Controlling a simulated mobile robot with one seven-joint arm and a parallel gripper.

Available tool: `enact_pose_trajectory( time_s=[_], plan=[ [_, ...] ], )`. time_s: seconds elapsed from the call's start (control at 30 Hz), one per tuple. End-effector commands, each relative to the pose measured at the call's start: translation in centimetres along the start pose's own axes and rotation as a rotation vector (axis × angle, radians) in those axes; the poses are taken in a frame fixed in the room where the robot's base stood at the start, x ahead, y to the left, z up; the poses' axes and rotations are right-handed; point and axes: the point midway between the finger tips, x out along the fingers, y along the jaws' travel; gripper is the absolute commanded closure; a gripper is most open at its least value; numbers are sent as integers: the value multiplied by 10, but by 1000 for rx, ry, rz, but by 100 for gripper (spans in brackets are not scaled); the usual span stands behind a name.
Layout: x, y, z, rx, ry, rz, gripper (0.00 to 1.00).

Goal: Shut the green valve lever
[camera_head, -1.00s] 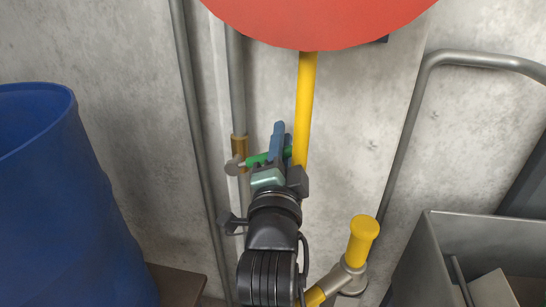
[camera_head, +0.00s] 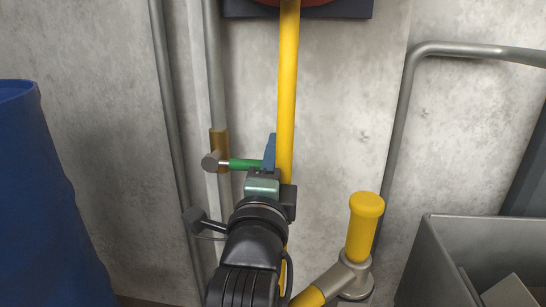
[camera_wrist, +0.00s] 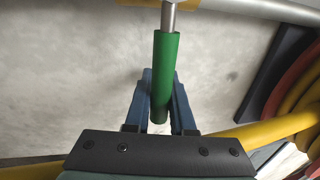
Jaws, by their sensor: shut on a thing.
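The green valve lever (camera_head: 245,164) sticks out to the right, about level, from a grey round hub (camera_head: 210,161) on a brass valve body (camera_head: 218,140). The valve sits on a vertical grey pipe (camera_head: 216,75). My gripper (camera_head: 269,150) is shut on the outer end of the lever, with its blue fingers just left of the yellow pole. In the wrist view the lever (camera_wrist: 166,75) runs between the two blue fingers (camera_wrist: 160,105). A metal stem (camera_wrist: 168,16) joins its far end to the valve. The lever's tip is partly hidden by the gripper in the head view.
A yellow vertical pole (camera_head: 288,90) stands close behind my gripper. A yellow-capped post (camera_head: 364,228) rises at lower right. A blue barrel (camera_head: 30,200) stands left, a grey bin (camera_head: 480,235) right. A bent grey rail (camera_head: 408,100) runs along the concrete wall.

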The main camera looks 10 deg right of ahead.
Motion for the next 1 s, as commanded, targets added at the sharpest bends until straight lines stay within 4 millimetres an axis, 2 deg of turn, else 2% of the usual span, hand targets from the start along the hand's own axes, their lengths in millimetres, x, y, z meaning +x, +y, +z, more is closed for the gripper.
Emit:
enact_pose_trajectory(
  time_s=[0.23,0.27,0.4,0.43,0.77,0.87,1.0],
  plan=[
    [0,4,0,3,-1,9,100],
    [0,4,0,3,-1,9,76],
    [0,4,0,2,-1,8,51],
    [0,3,0,2,-1,7,48],
    [-2,2,0,1,-1,4,48],
    [-11,2,0,0,-2,4,48],
    [-35,3,1,-1,-3,5,48]
  ],
)
